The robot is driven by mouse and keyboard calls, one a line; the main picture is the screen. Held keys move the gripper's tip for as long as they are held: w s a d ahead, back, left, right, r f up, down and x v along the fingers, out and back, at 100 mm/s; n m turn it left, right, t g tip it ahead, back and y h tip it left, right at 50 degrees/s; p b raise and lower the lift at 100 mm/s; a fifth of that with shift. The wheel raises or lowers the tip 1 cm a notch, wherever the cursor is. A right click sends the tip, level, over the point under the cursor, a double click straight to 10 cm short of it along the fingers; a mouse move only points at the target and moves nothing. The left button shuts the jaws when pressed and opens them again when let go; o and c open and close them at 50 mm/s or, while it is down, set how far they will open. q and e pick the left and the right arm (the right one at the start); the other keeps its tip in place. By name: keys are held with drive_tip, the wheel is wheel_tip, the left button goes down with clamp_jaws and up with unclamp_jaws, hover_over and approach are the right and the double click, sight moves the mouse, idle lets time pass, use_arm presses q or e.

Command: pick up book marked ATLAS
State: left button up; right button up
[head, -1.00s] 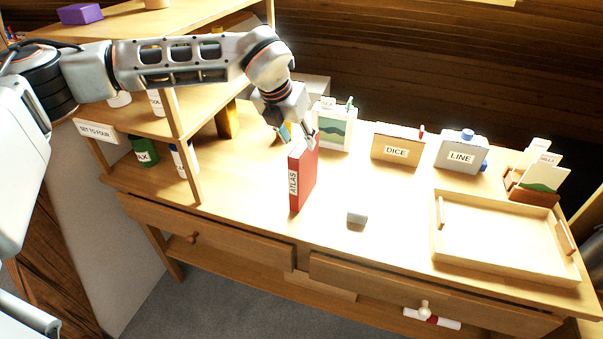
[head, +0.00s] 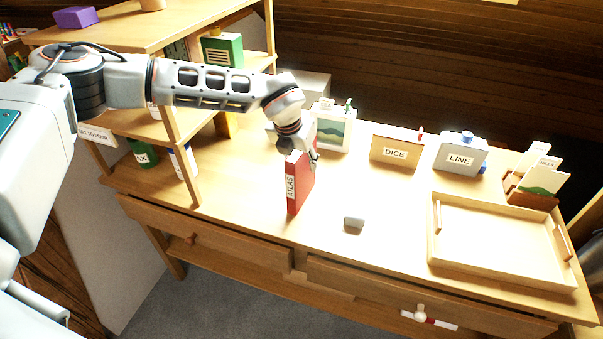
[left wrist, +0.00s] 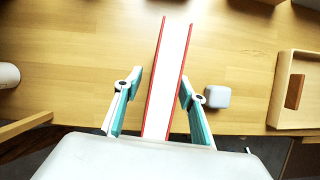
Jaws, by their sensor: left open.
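The red book marked ATLAS (head: 300,182) stands upright on the desk, its labelled spine facing the front. My left gripper (head: 299,158) is at the top of the book in the head view. In the left wrist view the book (left wrist: 168,85) runs between the two open fingers of my left gripper (left wrist: 160,88), red covers on each side of white pages. My right gripper is not in view.
A small grey block (head: 354,221) lies right of the book. A wooden tray (head: 500,284) is at the right. The DICE box (head: 396,149), LINE box (head: 461,154) and a picture card (head: 333,132) stand behind. A shelf unit (head: 183,160) is close on the left.

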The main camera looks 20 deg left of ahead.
use_arm(q)
drive_tip(key=shift+w+f, duration=0.1)
drive_tip(key=shift+f, duration=0.1)
drive_tip(key=shift+f, duration=0.3)
idle(0.4)
drive_tip(key=shift+r, duration=0.1)
clamp_jaws()
